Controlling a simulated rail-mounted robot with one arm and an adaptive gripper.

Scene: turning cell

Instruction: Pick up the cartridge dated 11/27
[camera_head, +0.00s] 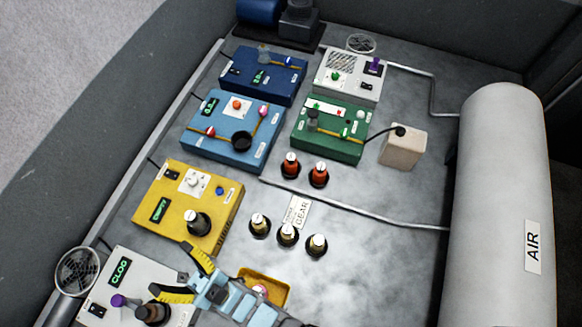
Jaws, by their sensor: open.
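Several small cartridges with pale caps stand upright in dark round holders on the grey bench. Two are red, a left one (291,164) and a right one (319,174). Three are tan: a left one (259,224), a middle one (288,234) and a right one (317,243). Any dates on them are too small to read, so I cannot tell which is dated 11/27. My gripper (171,269) has yellow fingers spread open and empty. It is at the lower left, apart from these cartridges, seen over the gap between the yellow unit (220,195) and the white unit (145,268).
A dark capped item (198,222) sits on the yellow unit; a brown one (152,313) stands on the white unit. A yellow tray (276,277) lies beside my arm. Blue and green units stand behind.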

